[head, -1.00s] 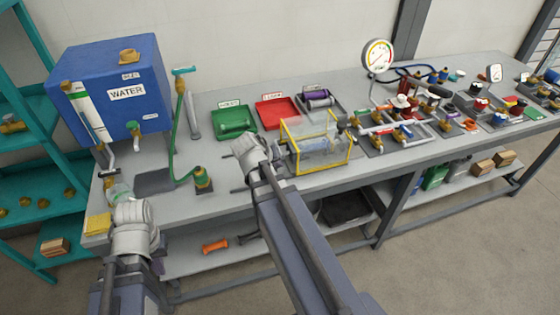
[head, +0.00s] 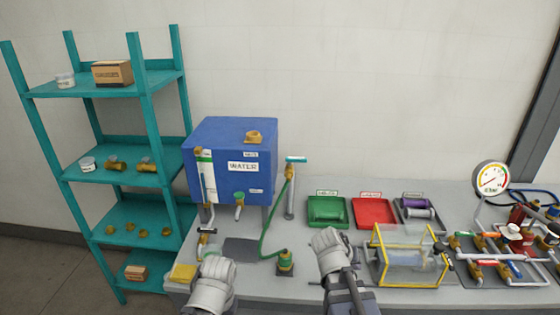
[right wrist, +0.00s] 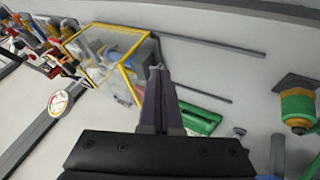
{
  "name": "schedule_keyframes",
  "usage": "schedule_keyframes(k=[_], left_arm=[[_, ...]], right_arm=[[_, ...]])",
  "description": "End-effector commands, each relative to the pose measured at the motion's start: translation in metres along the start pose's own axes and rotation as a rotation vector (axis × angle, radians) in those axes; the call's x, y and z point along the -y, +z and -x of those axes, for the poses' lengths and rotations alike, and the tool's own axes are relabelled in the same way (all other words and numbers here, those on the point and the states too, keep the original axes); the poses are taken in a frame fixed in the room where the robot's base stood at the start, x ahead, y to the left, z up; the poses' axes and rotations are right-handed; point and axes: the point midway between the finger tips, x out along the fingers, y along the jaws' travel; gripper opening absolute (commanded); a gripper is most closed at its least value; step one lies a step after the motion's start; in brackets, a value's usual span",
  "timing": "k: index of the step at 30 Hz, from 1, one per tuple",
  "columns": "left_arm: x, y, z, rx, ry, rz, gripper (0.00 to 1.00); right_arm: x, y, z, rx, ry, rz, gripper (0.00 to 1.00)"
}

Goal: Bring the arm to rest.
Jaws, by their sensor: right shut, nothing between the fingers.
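My right arm reaches in from the bottom of the head view, its pale wrist (head: 330,250) left of the yellow-framed clear enclosure. In the right wrist view my right gripper (right wrist: 156,74) has its dark fingers together, with nothing between them. The enclosure (right wrist: 138,52) shows behind the fingertips there, and a green tray (right wrist: 200,121) shows to their right. My left arm's pale wrist (head: 212,285) is at the lower left of the head view, beside a yellow block (head: 184,273). The left fingers cannot be made out.
The bench carries a blue water tank (head: 226,180), a green tray (head: 327,212), a red tray (head: 373,212), the yellow-framed enclosure (head: 380,272), a gauge (head: 491,178) and pipework at right. A teal shelf (head: 108,90) stands at left.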

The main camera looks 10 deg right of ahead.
Motion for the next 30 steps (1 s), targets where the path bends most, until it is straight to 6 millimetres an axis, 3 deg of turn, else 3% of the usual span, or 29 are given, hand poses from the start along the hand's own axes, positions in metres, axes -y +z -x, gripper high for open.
schedule_keyframes(k=[2, 5, 9, 15, 21, 30], left_arm=[[0.0, 0.0, 0.0, 0.0, 0.0, 0.0, 0.0], [0.0, 0.0, 0.0, 0.0, 0.0, 0.0, 0.0], [0.0, 0.0, 0.0, 0.0, 0.0, 0.0, 0.0], [0.0, 0.0, 0.0, 0.0, 0.0, 0.0, 0.0], [0.0, 0.0, 0.0, 0.0, 0.0, 0.0, 0.0], [0.0, 0.0, 0.0, 0.0, 0.0, 0.0, 0.0]], right_arm=[[0.016, 0.007, 0.007, 0.016, -0.029, 0.036, 0.0], [0.057, 0.027, 0.026, 0.062, -0.109, 0.139, 0.0], [0.122, 0.072, 0.065, 0.148, -0.25, 0.34, 0.0], [0.179, 0.135, 0.115, 0.246, -0.411, 0.596, 0.0], [0.198, 0.163, 0.137, 0.287, -0.479, 0.713, 0.0], [0.199, 0.165, 0.138, 0.291, -0.484, 0.721, 0.0]])
